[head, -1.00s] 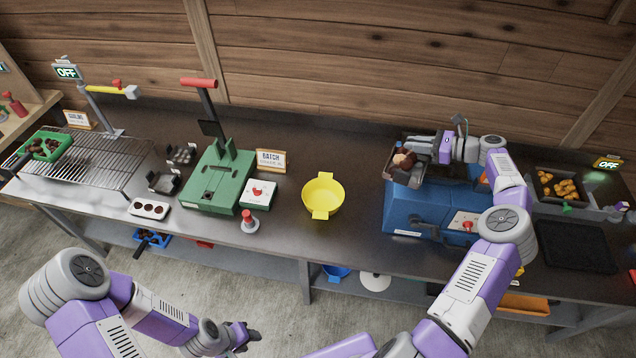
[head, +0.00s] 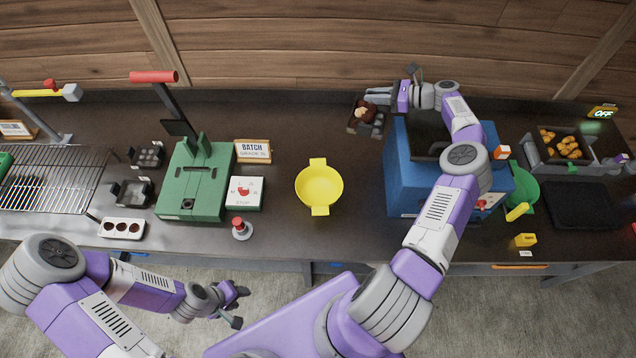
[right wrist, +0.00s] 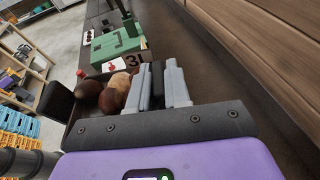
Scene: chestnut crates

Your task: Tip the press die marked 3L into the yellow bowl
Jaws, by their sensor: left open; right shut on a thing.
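The die looks roughly level. In the right wrist view the fingers (right wrist: 163,88) stand beside the chestnuts (right wrist: 100,97); a mark starting with 3 (right wrist: 132,61) shows behind them, its second character partly covered. The yellow bowl (head: 319,187) stands on the worktop in front and left of the die, and looks empty. My left gripper (head: 236,304) is open and empty, low in front of the worktop edge.
The blue machine (head: 405,185) stands right of the bowl. The green press (head: 190,190), a white stop box (head: 246,193) and a red button (head: 240,228) stand left of it. Two dark dies (head: 147,156) lie farther left. The worktop between die and bowl is clear.

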